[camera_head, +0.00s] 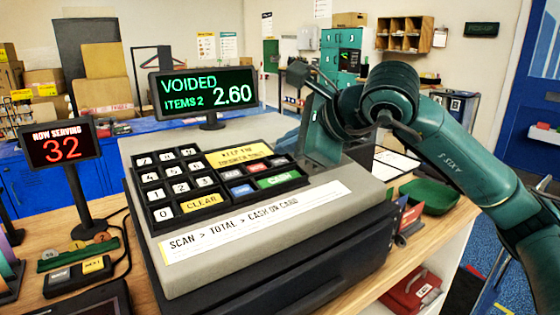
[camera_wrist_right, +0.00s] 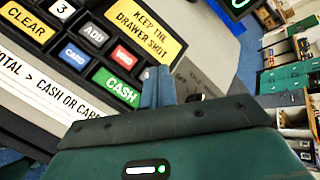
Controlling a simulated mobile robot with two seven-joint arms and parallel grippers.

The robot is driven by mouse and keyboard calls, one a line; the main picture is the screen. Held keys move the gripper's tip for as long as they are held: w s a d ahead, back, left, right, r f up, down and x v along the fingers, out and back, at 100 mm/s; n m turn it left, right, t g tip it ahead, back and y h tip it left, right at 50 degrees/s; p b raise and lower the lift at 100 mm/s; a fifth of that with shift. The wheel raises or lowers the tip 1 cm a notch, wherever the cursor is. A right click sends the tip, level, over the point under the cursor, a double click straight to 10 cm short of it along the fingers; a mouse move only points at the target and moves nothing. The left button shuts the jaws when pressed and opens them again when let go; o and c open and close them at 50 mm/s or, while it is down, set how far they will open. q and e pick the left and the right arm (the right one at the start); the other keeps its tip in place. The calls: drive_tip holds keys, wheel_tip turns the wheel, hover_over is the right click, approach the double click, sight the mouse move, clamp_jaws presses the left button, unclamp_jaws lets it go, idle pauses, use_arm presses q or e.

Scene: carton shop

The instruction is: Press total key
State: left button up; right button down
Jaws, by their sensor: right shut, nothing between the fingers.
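The cash register (camera_head: 250,225) stands on the wooden counter, its keypad facing me. Its display (camera_head: 206,90) reads "VOIDED ITEMS 2 2.60". The red VOID key (camera_wrist_right: 125,57), green CASH key (camera_wrist_right: 116,85), blue CARD key (camera_wrist_right: 74,54) and dark ADD key (camera_wrist_right: 93,35) show clearly in the right wrist view. I cannot read a TOTAL label on any key; a key (camera_head: 279,161) right of the red one is partly hard to see beside my fingers. My right gripper (camera_head: 312,158) is shut and empty, pointing down at the keypad's right end; contact cannot be told. My left gripper is out of view.
A "NOW SERVING 32" sign (camera_head: 63,146) stands at the left, with a small NEXT button box (camera_head: 77,274) below it. A green tray (camera_head: 430,196) lies right of the register. A red box (camera_head: 412,291) sits on a lower shelf.

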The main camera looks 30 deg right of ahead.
drive_tip(key=shift+f, duration=0.15)
drive_tip(key=shift+w+f+b, duration=0.1)
drive_tip(key=shift+f+b, duration=0.2)
drive_tip(key=shift+b, duration=0.15)
drive_tip(key=shift+f+b, duration=0.45)
idle(0.5)
drive_tip(key=shift+r, duration=0.1)
drive_tip(key=shift+r+p, duration=0.55)
drive_tip(key=shift+r, duration=0.2)
drive_tip(key=r+p, duration=0.1)
drive_tip(key=r, duration=0.1)
drive_tip(key=s+r+p, duration=0.1)
drive_tip(key=r+p, duration=0.1)
drive_tip(key=r, duration=0.1)
drive_tip(key=shift+s+d, duration=0.1)
drive_tip(key=shift+s, duration=0.05)
idle(0.9)
